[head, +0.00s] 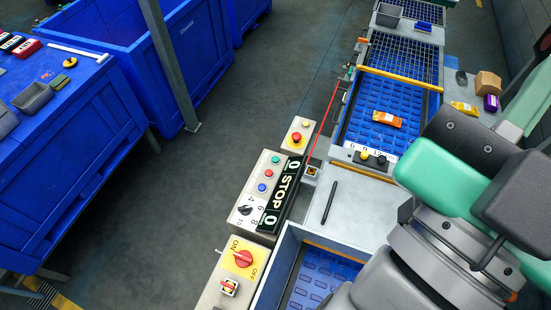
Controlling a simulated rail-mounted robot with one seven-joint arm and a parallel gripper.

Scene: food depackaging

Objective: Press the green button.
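The green button (275,159) is a small round button on a beige control panel (243,216), left of the black STOP sign (284,196). It is the top one in a row, with a red button (268,173) and a blue button (262,187) below it. Nothing covers it. My grey and green arm fills the right and lower right of the head view, well to the right of the button. My gripper is not in view.
A blue conveyor (371,140) carries an orange packet (387,120). Blue bins (205,58) stand left.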

